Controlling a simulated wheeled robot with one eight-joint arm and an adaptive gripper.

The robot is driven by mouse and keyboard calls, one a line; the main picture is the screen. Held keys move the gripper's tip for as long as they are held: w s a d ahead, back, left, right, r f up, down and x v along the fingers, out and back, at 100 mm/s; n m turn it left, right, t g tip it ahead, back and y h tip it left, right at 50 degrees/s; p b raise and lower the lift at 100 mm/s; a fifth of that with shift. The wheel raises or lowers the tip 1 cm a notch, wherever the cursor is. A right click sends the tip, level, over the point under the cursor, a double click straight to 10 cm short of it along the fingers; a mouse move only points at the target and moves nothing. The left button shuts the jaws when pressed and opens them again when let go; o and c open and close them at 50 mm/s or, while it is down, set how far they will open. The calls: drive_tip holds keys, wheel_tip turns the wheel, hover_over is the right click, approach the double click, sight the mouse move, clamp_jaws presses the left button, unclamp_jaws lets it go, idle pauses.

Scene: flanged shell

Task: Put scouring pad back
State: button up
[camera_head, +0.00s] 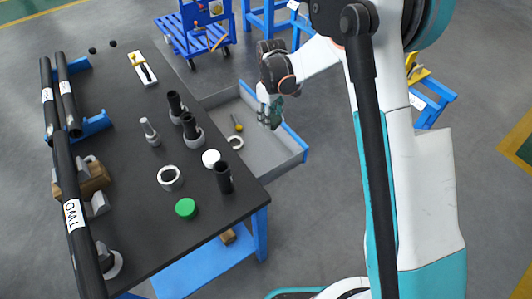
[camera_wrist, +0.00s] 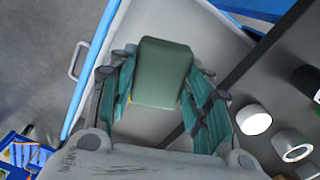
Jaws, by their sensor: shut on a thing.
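The scouring pad (camera_wrist: 163,73) is a dark green block with rounded edges. It sits between the teal fingers of my gripper (camera_wrist: 160,90), which is shut on it. In the head view my gripper (camera_head: 270,114) points down over the right part of an open grey drawer (camera_head: 270,148) at the side of the table. There the pad is hard to tell apart from the fingers. The wrist view shows the pale drawer floor (camera_wrist: 150,123) behind the pad, with its blue-edged wall (camera_wrist: 92,70) to the left. I cannot tell the gap between pad and drawer floor.
A yellow-headed tool (camera_head: 238,126) and a pale ring (camera_head: 235,142) lie in the drawer. The dark table (camera_head: 130,165) beside it carries black pipes, a grey ring (camera_head: 170,178), a white disc (camera_head: 211,158) and a green round lid (camera_head: 186,208). A blue cart (camera_head: 200,35) stands behind.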

drive_tip(key=shift+w+a+f+n, duration=0.3)
drive_tip(key=shift+a+f+n, duration=0.1)
drive_tip(key=shift+a+f, duration=0.35)
drive_tip(key=b, duration=0.4)
hover_over(267, 156)
wheel_tip(267, 156, down, 13)
drive_tip(key=shift+w+a+f, duration=0.1)
drive_tip(key=shift+a+f, duration=0.05)
drive_tip(key=shift+f+b, duration=0.4)
drive_tip(key=shift+f, duration=2.3)
drive_tip(key=shift+f, duration=0.15)
drive_tip(key=o, duration=1)
